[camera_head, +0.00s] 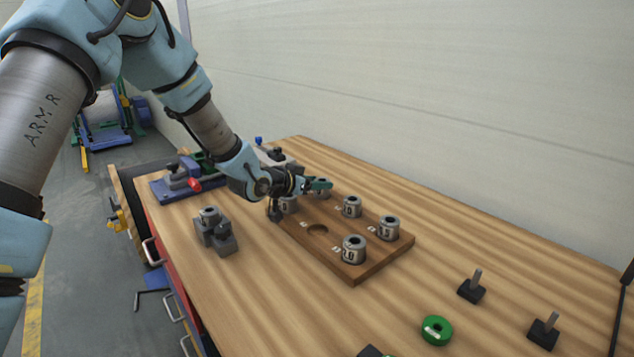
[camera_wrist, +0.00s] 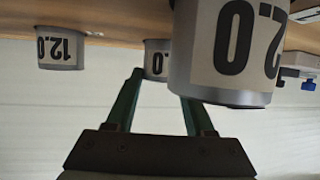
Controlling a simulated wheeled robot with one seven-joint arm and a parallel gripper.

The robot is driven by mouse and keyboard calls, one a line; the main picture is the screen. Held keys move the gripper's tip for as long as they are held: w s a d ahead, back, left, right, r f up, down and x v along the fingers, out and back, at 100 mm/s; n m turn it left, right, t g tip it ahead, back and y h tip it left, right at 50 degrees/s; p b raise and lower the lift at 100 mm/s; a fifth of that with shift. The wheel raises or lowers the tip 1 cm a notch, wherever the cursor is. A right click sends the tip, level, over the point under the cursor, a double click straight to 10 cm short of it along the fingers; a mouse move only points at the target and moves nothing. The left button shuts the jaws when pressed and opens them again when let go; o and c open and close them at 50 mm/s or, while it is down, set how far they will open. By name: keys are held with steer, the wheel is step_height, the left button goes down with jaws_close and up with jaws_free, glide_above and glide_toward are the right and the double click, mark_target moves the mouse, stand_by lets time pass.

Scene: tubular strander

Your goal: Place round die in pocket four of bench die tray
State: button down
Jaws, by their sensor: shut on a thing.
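My gripper (camera_head: 319,184) is over the far left corner of the wooden die tray (camera_head: 352,280), its green fingers shut on a grey round die (camera_head: 321,194). In the wrist view this die (camera_wrist: 156,60) shows between the fingertips, partly hidden by a nearer die. It is upright at tray level; whether it is fully seated in its pocket I cannot tell. Other dies stand in the tray: near left (camera_head: 289,205), back middle (camera_head: 352,207), back right (camera_head: 388,229) and near right (camera_head: 354,250). The near middle pocket (camera_head: 318,230) is empty.
A dark stand (camera_head: 222,240) with a grey cylinder is left of the tray. A blue-based vise (camera_head: 180,185) is at the far left. A green ring (camera_head: 436,330) and two dark blocks with pins (camera_head: 472,290) are at the right front. The wall runs behind the bench.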

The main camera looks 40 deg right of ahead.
steer(key=shift+f, duration=0.1)
steer(key=shift+f, duration=0.1)
steer(key=shift+f+b, duration=0.15)
steer(key=shift+b, duration=0.15)
steer(key=shift+c, duration=1.4)
jaws_free()
steer(key=shift+r+p, duration=0.25)
steer(key=shift+p, duration=0.05)
steer(key=shift+a, duration=0.35)
steer(key=b+v, duration=0.2)
steer(key=v, duration=0.9)
steer(key=shift+s+a, duration=0.1)
steer(key=shift+a, duration=0.1)
